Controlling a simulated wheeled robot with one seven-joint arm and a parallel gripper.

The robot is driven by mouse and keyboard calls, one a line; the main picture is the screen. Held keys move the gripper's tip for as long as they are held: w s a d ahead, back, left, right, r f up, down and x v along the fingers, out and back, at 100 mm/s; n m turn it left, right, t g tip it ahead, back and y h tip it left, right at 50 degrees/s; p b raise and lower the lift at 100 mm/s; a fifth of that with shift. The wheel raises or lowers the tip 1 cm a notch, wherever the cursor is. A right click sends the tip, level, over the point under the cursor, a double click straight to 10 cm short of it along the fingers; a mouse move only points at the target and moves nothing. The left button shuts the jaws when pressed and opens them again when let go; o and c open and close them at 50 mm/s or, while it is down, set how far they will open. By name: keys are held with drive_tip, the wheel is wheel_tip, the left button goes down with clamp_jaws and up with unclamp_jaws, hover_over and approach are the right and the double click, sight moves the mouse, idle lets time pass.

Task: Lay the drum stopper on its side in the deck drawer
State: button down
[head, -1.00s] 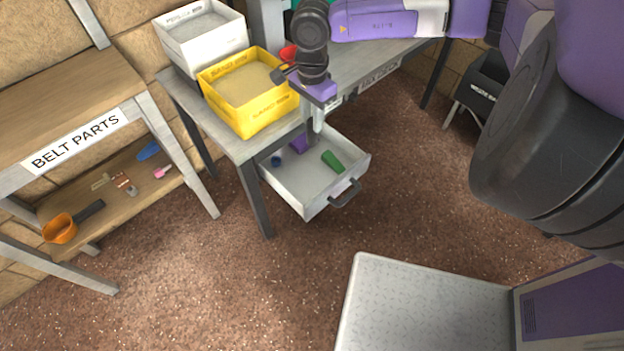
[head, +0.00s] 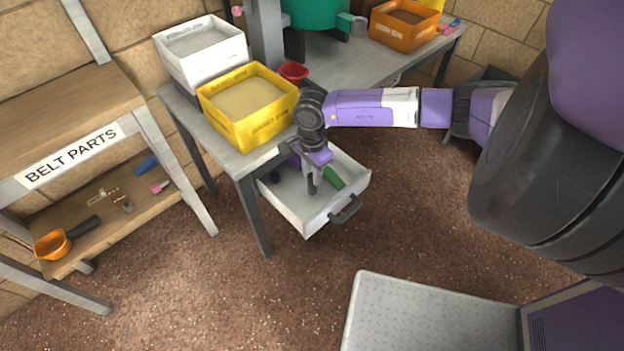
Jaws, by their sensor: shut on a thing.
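The deck drawer (head: 289,199) is a pale open drawer pulled out under the grey bench. My gripper (head: 312,188) points down inside it, near the middle. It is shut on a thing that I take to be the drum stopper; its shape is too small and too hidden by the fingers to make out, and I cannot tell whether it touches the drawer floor. A green piece (head: 334,177) lies just right of the gripper in the drawer. A small dark blue piece (head: 275,177) lies at the left. A purple piece behind my wrist is mostly hidden.
A yellow bin (head: 250,135) stands on the bench above the drawer's left side, with a white bin (head: 203,68) behind it. A red cup (head: 293,72) and an orange bin (head: 403,24) are farther back. A BELT PARTS shelf (head: 72,155) stands at left. Floor before the drawer is clear.

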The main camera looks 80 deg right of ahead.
drive_tip(key=shift+f, duration=1.35)
drive_tip(key=shift+f, duration=0.1)
drive_tip(key=c, duration=1.1)
unclamp_jaws()
